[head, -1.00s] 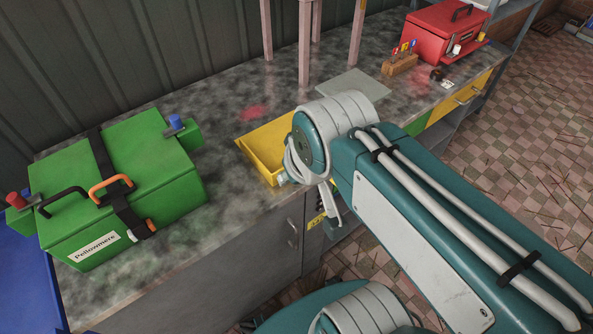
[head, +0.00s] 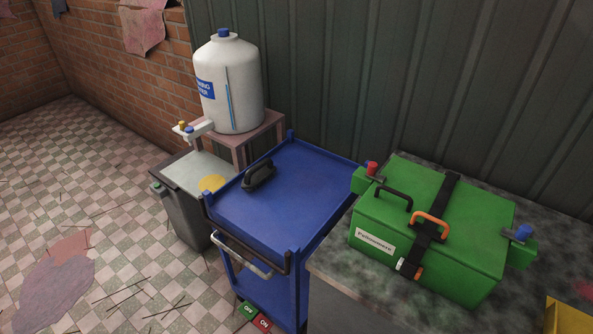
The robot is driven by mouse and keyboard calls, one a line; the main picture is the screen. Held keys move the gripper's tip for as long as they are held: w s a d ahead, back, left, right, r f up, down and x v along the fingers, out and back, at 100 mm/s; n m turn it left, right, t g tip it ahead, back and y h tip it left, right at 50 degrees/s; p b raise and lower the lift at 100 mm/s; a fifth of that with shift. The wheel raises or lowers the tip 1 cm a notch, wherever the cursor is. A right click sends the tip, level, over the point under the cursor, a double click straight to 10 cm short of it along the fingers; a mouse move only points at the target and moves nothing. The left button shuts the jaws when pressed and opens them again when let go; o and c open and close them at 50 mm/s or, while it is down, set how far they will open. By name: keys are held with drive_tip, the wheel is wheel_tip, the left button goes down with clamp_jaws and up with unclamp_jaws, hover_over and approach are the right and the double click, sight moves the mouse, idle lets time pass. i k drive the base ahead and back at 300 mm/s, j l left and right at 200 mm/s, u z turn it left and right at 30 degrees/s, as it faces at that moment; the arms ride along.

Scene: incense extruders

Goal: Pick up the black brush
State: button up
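A black brush (head: 259,175) with a raised handle lies on the top of the blue cart (head: 290,213), near its left edge, in the head view. Nothing touches it from above. My gripper and arm are not in the current view.
A green box (head: 437,222) with an orange handle sits on the grey counter (head: 340,270) right of the cart. A white water tank (head: 230,85) stands on a stand behind the cart, with a grey bin (head: 186,215) at left. The checkered floor (head: 110,230) at left is mostly open.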

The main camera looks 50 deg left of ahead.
sight(261, 172)
drive_tip(key=k+j+u, duration=0.2)
drive_tip(key=u, duration=0.15)
drive_tip(key=k+j+u, duration=0.1)
drive_tip(key=j+u, duration=0.2)
drive_tip(key=u, duration=1.2)
drive_tip(key=z, duration=1.75)
drive_tip(key=u, duration=1.8)
drive_tip(key=j+z, duration=0.1)
drive_tip(key=z, duration=0.55)
drive_tip(key=i+j, duration=0.05)
